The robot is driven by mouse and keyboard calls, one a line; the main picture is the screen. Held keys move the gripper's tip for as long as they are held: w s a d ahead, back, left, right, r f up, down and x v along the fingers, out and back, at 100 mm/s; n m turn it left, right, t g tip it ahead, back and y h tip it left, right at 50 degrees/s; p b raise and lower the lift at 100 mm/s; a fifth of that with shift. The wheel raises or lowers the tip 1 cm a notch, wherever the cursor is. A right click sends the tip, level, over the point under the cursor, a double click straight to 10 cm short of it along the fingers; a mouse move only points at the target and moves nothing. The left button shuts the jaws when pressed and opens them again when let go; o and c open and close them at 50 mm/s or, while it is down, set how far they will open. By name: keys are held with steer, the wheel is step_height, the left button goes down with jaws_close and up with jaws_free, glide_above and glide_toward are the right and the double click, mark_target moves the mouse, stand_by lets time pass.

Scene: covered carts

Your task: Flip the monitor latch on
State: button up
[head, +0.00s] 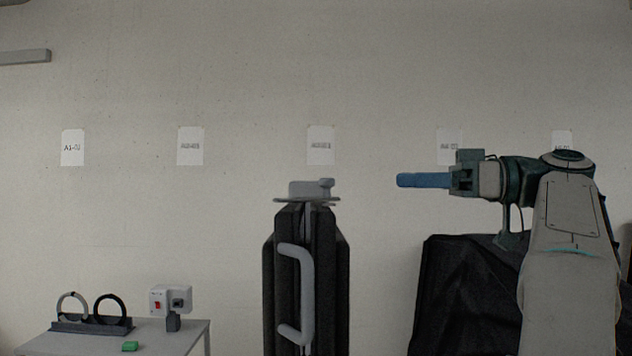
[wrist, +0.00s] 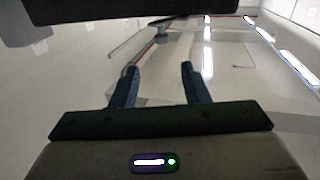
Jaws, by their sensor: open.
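A small white box (head: 171,300) with a red switch (head: 158,305) and a dark square part stands on a short post on the low table at the lower left. A grey latch-like block (head: 311,188) sits on a flat plate on top of the dark covered cart (head: 338,275) in the middle. I cannot tell for sure which is the monitor latch. My gripper (head: 405,180) is raised at the right, pointing left, apart from the cart and higher than the box. In the wrist view its two blue fingers (wrist: 158,75) are spread with nothing between them.
The cart has a grey upright handle (head: 306,292). The low table (head: 185,342) also holds a rack with two rings (head: 92,315) and a green block (head: 130,346). A black draped bulk (head: 460,290) stands below my arm. The air between my gripper and the cart is clear.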

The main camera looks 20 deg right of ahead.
mark_target(327, 181)
steer(key=p+x, duration=0.2)
steer(key=x, duration=1)
steer(key=shift+a+r, duration=0.1)
steer(key=shift+a, duration=0.1)
steer(key=shift+w+a, duration=0.4)
steer(key=shift+a, duration=0.1)
jaws_close()
